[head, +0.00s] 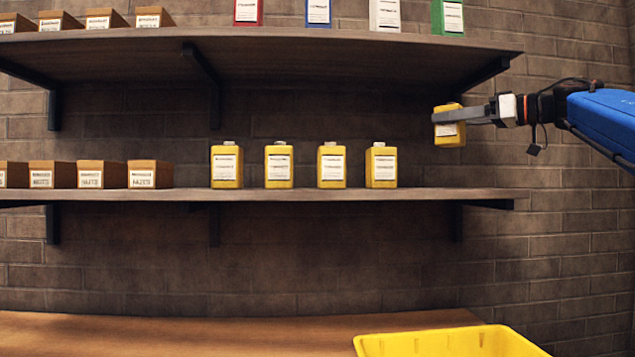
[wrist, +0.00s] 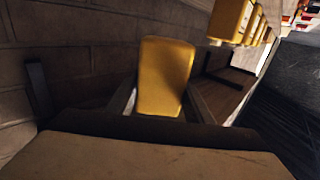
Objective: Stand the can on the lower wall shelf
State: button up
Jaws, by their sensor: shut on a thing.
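A yellow can (head: 449,129) with a white label is held in my gripper (head: 462,115), above the right part of the lower wall shelf (head: 330,194). In the wrist view the can (wrist: 164,75) sits between the two fingers of my gripper (wrist: 160,100), which are shut on its sides. The can looks nearly upright with a slight tilt in the head view. It is apart from the shelf, with a clear gap below it. My arm reaches in from the right.
Several similar yellow cans (head: 331,165) stand in a row on the lower shelf, left of the held can. Brown boxes (head: 90,174) sit farther left. The upper shelf (head: 300,45) overhangs. The lower shelf's right end is bare. A yellow crate (head: 450,343) is below.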

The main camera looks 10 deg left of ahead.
jog(key=shift+f, duration=5)
jog(key=o, duration=1.4)
jog(key=shift+f, duration=0.15)
jog(key=shift+s+d, duration=0.15)
jog(key=v, duration=1.1)
jog(key=shift+s+d, duration=0.2)
jog(key=shift+s, duration=0.1)
